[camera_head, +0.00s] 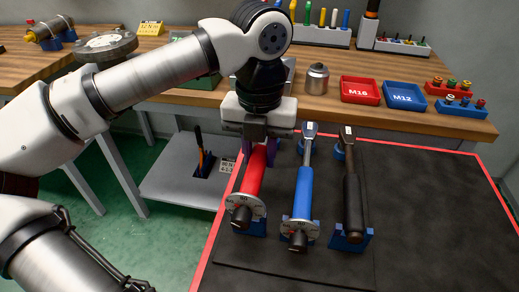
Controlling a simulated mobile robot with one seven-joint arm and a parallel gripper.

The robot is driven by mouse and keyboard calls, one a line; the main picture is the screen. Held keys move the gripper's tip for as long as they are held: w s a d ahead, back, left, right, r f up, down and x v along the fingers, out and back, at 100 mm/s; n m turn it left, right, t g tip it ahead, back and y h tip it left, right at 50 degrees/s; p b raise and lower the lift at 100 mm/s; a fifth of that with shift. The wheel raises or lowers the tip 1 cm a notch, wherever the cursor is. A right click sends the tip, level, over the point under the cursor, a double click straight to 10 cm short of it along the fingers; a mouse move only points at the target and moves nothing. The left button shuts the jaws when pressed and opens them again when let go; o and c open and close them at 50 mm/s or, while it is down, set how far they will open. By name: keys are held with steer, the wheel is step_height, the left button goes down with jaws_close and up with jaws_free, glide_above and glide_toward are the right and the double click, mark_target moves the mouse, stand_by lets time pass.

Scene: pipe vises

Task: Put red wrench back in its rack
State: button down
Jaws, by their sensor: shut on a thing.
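The red wrench (252,177) has a red handle and a round silver dial at its near end. My gripper (260,132) is above its far end and shut on it; the fingers and the wrench's head are largely hidden behind my wrist. The wrench's dial end is at a blue cradle (256,226) at the left of the row on the black mat. I cannot tell whether the wrench rests in the cradle or sits slightly above it. A blue wrench (303,190) and a black wrench (351,190) lie to its right in similar blue cradles.
The black mat (420,220) has a red edge and free room at the right. A wooden bench (435,118) behind holds a red M16 tray (360,90), a blue M12 tray (403,95) and a metal cylinder (317,78). A grey low shelf (180,183) stands at the left.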

steer(key=shift+f+b, duration=1.9)
steer(key=shift+f, duration=0.2)
stand_by(2.5)
steer(key=c, duration=1.1)
jaws_free()
steer(key=shift+o, duration=0.2)
steer(key=shift+r, duration=0.1)
step_height(320, 180, up, 14)
steer(key=shift+w+f+p, duration=0.1)
steer(key=shift+p, duration=0.6)
steer(key=shift+f, duration=0.1)
